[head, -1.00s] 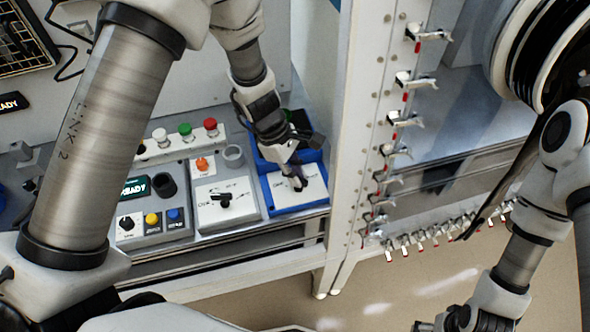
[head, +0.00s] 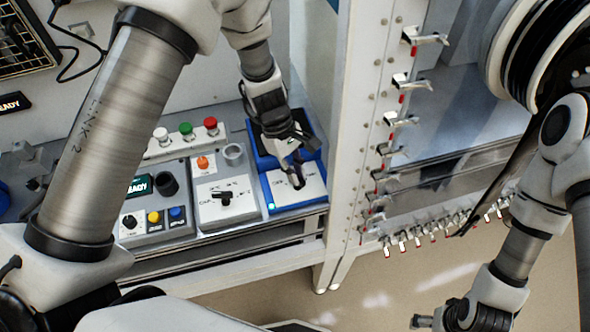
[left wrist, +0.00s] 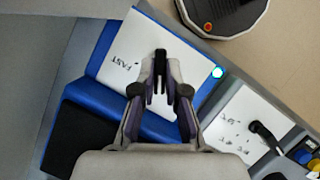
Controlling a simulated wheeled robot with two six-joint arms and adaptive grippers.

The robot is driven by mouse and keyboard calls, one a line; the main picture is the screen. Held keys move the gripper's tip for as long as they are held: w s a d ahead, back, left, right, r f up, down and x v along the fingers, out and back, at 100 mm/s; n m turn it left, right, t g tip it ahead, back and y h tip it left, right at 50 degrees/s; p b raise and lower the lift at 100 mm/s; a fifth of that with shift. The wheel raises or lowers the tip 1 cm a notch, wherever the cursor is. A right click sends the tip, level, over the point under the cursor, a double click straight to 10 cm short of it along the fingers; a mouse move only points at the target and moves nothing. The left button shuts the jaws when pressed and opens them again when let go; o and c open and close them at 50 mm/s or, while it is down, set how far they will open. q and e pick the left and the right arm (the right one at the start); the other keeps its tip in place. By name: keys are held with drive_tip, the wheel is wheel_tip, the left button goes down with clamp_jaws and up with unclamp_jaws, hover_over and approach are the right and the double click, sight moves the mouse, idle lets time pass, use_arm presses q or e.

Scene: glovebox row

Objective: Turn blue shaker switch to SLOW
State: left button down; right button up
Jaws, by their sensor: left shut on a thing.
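The blue shaker (head: 292,201) stands at the right end of the bench row, a blue box with a white top plate. Its black switch knob (left wrist: 161,62) shows between my fingertips in the left wrist view. My left gripper (head: 296,180) is shut on the knob; it also shows in the left wrist view (left wrist: 160,80). The word FAST is readable on the plate; the other labels are covered by my fingers. A cyan light (left wrist: 217,72) glows at a corner of the shaker. My right gripper (head: 422,321) is at the bottom edge, and its jaws are not clear.
A grey unit with a similar black knob (head: 224,196) stands left of the shaker. Further left is a panel with a READY screen (head: 138,187). A white post with several clamps (head: 415,81) rises close on the right.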

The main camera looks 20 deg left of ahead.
use_arm(q)
drive_tip(key=c, duration=1.2)
unclamp_jaws()
drive_tip(key=shift+d, duration=0.15)
drive_tip(key=v, duration=1.2)
drive_tip(key=shift+d, duration=0.1)
